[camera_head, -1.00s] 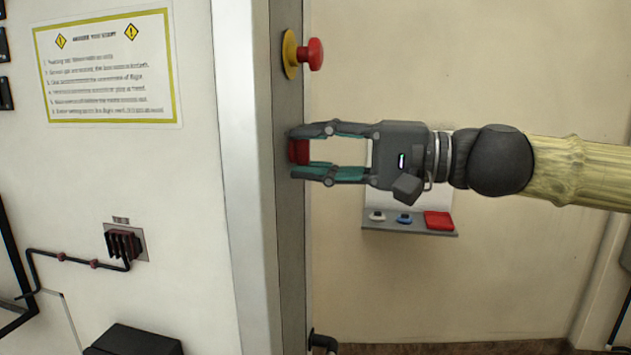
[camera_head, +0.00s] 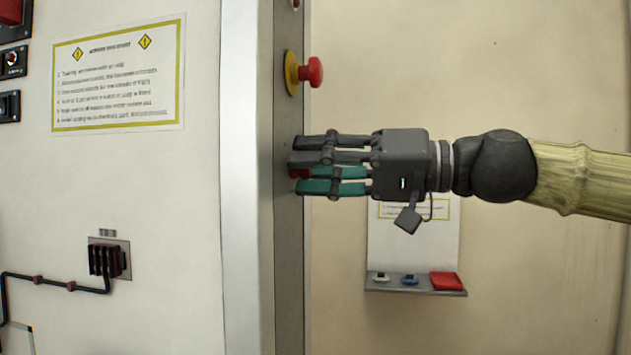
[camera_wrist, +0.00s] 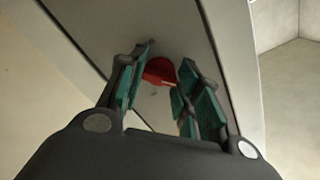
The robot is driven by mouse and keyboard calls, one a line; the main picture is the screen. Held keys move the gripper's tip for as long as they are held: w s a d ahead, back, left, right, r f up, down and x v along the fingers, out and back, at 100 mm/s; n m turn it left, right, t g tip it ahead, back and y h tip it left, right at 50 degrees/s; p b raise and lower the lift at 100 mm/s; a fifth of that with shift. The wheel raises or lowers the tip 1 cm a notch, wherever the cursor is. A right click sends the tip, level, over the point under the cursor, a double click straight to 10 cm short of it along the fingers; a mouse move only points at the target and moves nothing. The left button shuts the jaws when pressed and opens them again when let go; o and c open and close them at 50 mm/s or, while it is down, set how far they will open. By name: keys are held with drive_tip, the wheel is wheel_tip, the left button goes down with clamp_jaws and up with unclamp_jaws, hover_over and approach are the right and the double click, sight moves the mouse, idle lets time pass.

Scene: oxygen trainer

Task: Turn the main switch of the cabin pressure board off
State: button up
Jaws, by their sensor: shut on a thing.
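The red switch knob (camera_head: 300,173) sits on the narrow grey side face of the panel, mostly hidden behind my fingers in the head view. My gripper (camera_head: 300,172) reaches in from the right, its fingertips at that face and shut on the knob. In the wrist view the red knob (camera_wrist: 160,71) shows between the teal-padded fingers of my gripper (camera_wrist: 165,75), against the grey face. I cannot tell the knob's exact angle, nor see any marking beside it.
A red mushroom button on a yellow base (camera_head: 303,73) sticks out just above my gripper. A small shelf (camera_head: 415,291) with a red item stands below my arm on the back wall. A notice (camera_head: 118,75) and a black connector (camera_head: 108,260) are on the white front panel.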

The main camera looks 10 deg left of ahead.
idle(0.4)
drive_tip(key=o, duration=1)
drive_tip(key=shift+d, duration=0.1)
drive_tip(key=d, duration=1.2)
drive_tip(key=shift+a, duration=0.1)
